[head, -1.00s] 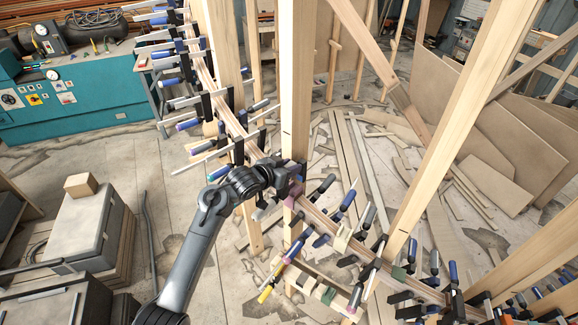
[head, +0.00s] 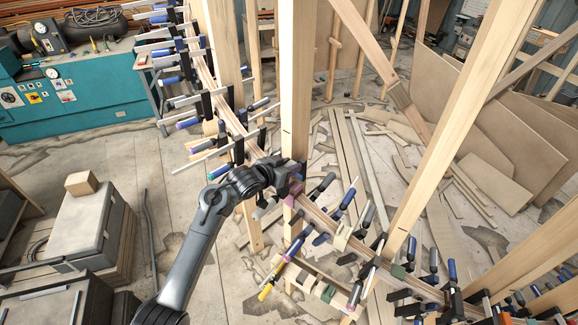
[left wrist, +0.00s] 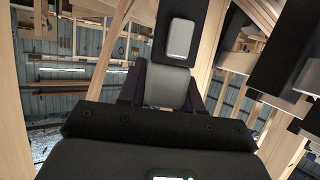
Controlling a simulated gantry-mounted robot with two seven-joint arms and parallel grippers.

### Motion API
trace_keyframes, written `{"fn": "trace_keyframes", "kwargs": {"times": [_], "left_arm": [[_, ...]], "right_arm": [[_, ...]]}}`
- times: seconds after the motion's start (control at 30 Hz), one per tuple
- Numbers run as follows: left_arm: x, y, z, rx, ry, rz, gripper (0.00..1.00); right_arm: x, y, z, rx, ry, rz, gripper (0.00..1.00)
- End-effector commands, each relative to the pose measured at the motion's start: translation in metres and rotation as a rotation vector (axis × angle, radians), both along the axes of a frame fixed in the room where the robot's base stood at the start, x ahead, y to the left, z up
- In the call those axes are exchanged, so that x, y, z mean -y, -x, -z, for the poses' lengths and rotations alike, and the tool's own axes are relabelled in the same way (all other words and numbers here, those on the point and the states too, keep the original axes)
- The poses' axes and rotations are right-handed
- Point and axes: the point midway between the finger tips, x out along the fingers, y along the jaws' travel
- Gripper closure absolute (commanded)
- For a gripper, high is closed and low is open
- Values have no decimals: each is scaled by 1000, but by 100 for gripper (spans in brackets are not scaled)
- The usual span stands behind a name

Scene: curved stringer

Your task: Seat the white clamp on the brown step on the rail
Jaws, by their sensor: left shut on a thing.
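The curved wooden rail (head: 234,123) runs from the upper left to the lower right. My left gripper (head: 293,184) is at the rail beside an upright post, and its fingertips are partly hidden in the head view. In the left wrist view, its dark fingers (left wrist: 163,92) are shut on a grey piece (left wrist: 166,88), with a black part and a pale pad (left wrist: 180,38) beyond it. I cannot tell whether this is the white clamp. A cream block (head: 342,236) sits on the rail right of the gripper. I cannot make out the brown step. My right gripper is not in view.
Several blue-handled and black clamps (head: 348,199) crowd the rail on both sides of my gripper. Upright timber posts (head: 295,80) stand close by. A lower board (head: 318,287) carries several blocks. Grey cases (head: 88,225) stand at the left, with open floor between.

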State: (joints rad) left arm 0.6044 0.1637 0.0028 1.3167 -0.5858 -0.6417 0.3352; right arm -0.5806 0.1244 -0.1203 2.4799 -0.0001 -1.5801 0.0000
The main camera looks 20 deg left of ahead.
Motion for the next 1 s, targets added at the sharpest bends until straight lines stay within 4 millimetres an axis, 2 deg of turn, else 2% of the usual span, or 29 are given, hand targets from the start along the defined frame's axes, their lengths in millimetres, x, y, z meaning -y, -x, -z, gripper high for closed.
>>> {"fn": "trace_keyframes", "kwargs": {"times": [1.0], "left_arm": [[0, 0, 30, 4, 0, -1, 100]], "right_arm": [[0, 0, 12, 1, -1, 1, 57]]}}
